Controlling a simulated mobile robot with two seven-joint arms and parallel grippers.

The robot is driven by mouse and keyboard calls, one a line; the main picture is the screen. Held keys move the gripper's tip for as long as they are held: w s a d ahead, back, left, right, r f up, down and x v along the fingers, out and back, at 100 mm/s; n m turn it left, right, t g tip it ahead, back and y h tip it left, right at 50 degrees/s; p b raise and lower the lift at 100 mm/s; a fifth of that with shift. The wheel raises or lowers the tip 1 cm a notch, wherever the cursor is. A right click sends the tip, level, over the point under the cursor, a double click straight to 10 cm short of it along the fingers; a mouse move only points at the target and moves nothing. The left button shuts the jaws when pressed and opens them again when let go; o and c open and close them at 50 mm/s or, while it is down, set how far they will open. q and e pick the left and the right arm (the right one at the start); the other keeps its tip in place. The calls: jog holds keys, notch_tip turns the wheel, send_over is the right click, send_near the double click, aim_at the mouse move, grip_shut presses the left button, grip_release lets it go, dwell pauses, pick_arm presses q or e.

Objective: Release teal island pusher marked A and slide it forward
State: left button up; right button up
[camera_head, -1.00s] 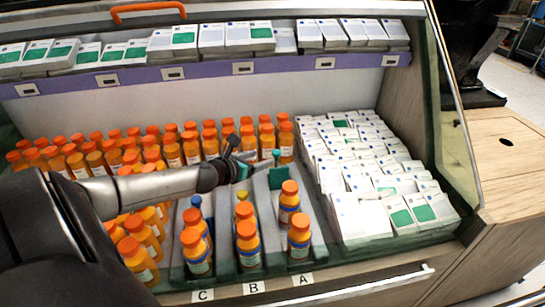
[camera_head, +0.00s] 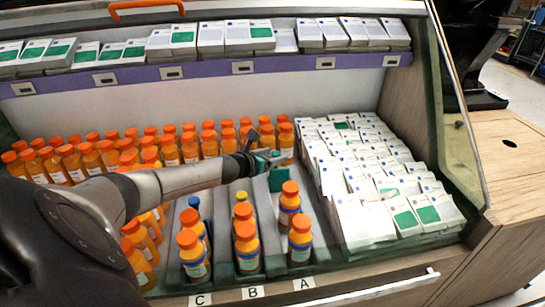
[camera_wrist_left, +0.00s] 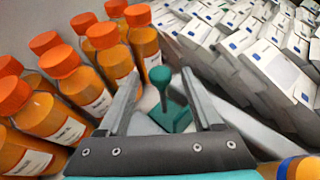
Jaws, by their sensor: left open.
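The teal pusher (camera_head: 278,180) stands in the lane marked A, behind two orange-capped bottles. In the left wrist view the teal pusher (camera_wrist_left: 172,118) shows its round knob on a thin stem above a flat base. My left gripper (camera_head: 276,157) is at the pusher's upper part. In the wrist view the open gripper (camera_wrist_left: 159,76) has a finger on either side of the knob and stem, with visible gaps; it holds nothing. The A label (camera_head: 303,283) is on the front edge. The pusher's lower part is partly hidden in the wrist view. My right gripper is out of view.
Bottles in lane A (camera_head: 300,241) stand in front of the pusher. Lanes B (camera_head: 253,292) and C (camera_head: 199,300) lie left, also holding bottles. Rows of orange bottles (camera_head: 190,146) stand behind and left. Stacked white boxes (camera_head: 365,215) fill the right side.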

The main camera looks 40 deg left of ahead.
pick_arm(q)
jog(key=shift+c, duration=0.4)
grip_shut()
dwell(1.1)
